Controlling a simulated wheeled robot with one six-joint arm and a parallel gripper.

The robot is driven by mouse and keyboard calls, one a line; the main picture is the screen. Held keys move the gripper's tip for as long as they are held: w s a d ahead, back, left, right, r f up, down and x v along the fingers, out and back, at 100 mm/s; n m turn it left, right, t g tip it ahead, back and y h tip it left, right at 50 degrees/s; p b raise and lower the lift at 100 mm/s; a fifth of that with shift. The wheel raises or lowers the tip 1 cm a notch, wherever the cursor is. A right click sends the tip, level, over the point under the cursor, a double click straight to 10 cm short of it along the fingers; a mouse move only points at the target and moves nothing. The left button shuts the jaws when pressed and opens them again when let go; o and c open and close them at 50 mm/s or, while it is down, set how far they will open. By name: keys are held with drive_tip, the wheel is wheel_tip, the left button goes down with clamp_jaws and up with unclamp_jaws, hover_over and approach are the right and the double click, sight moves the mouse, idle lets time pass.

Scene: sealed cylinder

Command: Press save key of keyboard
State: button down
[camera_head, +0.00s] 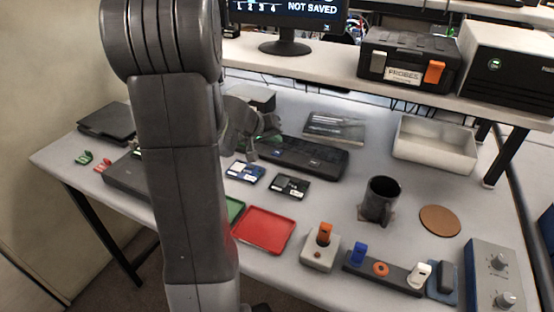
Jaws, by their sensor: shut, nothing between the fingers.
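The dark keyboard (315,160) lies on the grey table, behind the small blue and black boards. Its keys are too small to read, so I cannot tell which one is the save key. My gripper (252,156) is shut and empty, at the keyboard's left end. It hides part of that end, and I cannot tell whether its fingertips touch a key. The monitor (285,12) on the shelf reads "NOT SAVED"; its top is cut off.
My arm covers the left middle. A blue board (245,173) and black board (290,186) lie in front of the keyboard. A red tray (264,230), black mug (380,199) and white bin (435,150) stand around. A clear box (335,127) lies behind.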

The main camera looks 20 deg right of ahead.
sight(281, 150)
drive_tip(key=shift+f+b, duration=0.7)
drive_tip(key=shift+f, duration=0.2)
drive_tip(key=shift+f+b, duration=0.2)
drive_tip(key=shift+b, duration=0.1)
idle(1.2)
drive_tip(key=shift+f+b, duration=0.25)
drive_tip(key=shift+b, duration=0.25)
drive_tip(key=shift+f+b, duration=0.35)
drive_tip(key=shift+b, duration=0.25)
idle(0.6)
idle(0.3)
drive_tip(key=shift+r+p, duration=0.35)
drive_tip(key=shift+r, duration=0.45)
drive_tip(key=shift+r+p, duration=1.5)
drive_tip(key=shift+r, duration=1.05)
